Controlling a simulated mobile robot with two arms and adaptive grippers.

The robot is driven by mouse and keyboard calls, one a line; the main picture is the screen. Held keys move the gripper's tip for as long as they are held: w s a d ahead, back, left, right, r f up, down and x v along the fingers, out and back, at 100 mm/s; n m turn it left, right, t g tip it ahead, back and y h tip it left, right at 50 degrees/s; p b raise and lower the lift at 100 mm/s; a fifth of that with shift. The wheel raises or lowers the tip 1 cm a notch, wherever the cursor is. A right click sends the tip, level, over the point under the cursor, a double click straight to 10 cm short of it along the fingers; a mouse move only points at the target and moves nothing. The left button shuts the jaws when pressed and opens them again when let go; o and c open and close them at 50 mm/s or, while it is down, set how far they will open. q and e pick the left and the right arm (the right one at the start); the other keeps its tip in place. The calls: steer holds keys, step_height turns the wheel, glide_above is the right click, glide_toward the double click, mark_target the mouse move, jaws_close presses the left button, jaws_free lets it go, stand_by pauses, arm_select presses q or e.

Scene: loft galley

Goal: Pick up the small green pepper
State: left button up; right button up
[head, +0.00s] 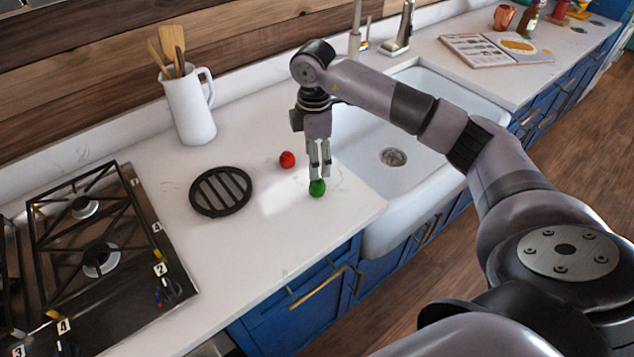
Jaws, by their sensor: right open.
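The small green pepper (317,188) sits on the white counter, close to the left side of the sink. My right gripper (319,174) points down directly above it, with its fingertips at the pepper's top. The gripper is open, and its fingers hide a little of the pepper's upper part. I cannot tell whether the fingertips touch it. My left gripper does not show in the head view.
A red round item (287,159) lies just left of my right gripper. A black round trivet (220,191) is further left, before the gas stove (99,257). A white pitcher (188,108) with wooden utensils stands behind. The white sink (430,165) opens on the right.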

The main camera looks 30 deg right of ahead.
mark_target(317, 183)
step_height(317, 183, down, 4)
steer(key=shift+f+p, duration=0.15)
steer(key=shift+p, duration=0.35)
steer(key=shift+f, duration=0.25)
steer(key=f+p, duration=0.1)
steer(key=f, duration=0.2)
steer(key=f+p, duration=0.1)
steer(key=shift+d+f+p, duration=0.2)
steer(key=shift+d+p, duration=0.1)
steer(key=shift+d, duration=0.05)
steer(key=shift+f, duration=0.2)
steer(key=shift+c, duration=0.6)
steer(key=c, duration=1)
steer(key=shift+r, duration=0.15)
